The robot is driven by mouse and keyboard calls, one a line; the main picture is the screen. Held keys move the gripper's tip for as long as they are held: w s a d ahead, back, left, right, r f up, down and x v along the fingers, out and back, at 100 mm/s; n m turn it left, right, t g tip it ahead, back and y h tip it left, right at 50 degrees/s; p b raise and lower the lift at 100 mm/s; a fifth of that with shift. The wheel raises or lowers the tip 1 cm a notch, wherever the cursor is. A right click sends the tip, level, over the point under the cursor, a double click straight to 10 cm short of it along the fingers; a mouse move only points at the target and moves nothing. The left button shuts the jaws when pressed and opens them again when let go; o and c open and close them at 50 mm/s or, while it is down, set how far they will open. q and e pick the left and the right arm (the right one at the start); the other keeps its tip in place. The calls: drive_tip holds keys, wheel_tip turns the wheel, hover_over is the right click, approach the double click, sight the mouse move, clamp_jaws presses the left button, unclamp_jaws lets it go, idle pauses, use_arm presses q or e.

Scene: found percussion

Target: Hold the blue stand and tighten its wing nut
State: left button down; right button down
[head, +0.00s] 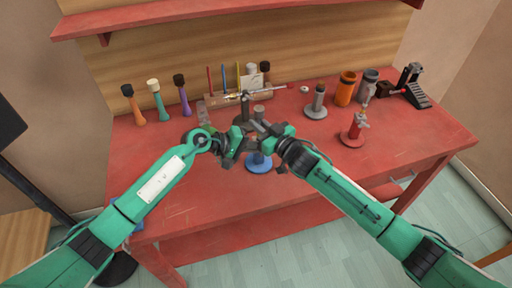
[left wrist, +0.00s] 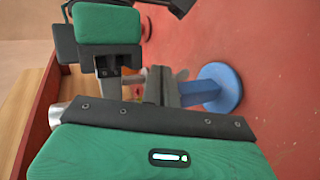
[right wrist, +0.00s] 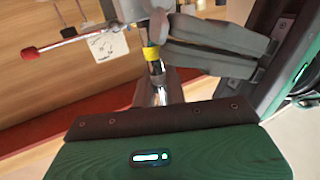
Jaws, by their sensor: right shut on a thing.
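The blue stand (head: 258,163) stands near the middle of the table, its round base showing below my two grippers. In the left wrist view its blue base and stem (left wrist: 220,88) run in towards my left gripper's fingers (left wrist: 165,85). My left gripper (head: 243,144) is at the stem, but whether its fingers are closed on it is not clear. My right gripper (head: 264,130) is shut at the top of the stand, on what looks like the wing nut. In the right wrist view its grey fingers (right wrist: 215,48) meet grey metal parts. The wing nut is mostly hidden.
Mallets (head: 158,100) stand at the back left. A rack (head: 215,100) with thin sticks is behind the grippers. A grey stand (head: 316,107), a red stand (head: 352,136), an orange jar (head: 346,90) and a black pedal (head: 414,88) are on the right.

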use_arm(q)
drive_tip(key=shift+w+d+r, duration=0.1)
drive_tip(key=shift+d+r, duration=0.05)
drive_tip(key=shift+d, duration=0.25)
drive_tip(key=shift+w+d+r, duration=0.1)
drive_tip(key=shift+d+r, duration=0.05)
drive_tip(key=shift+d, duration=0.25)
idle(0.6)
drive_tip(key=shift+r, duration=0.15)
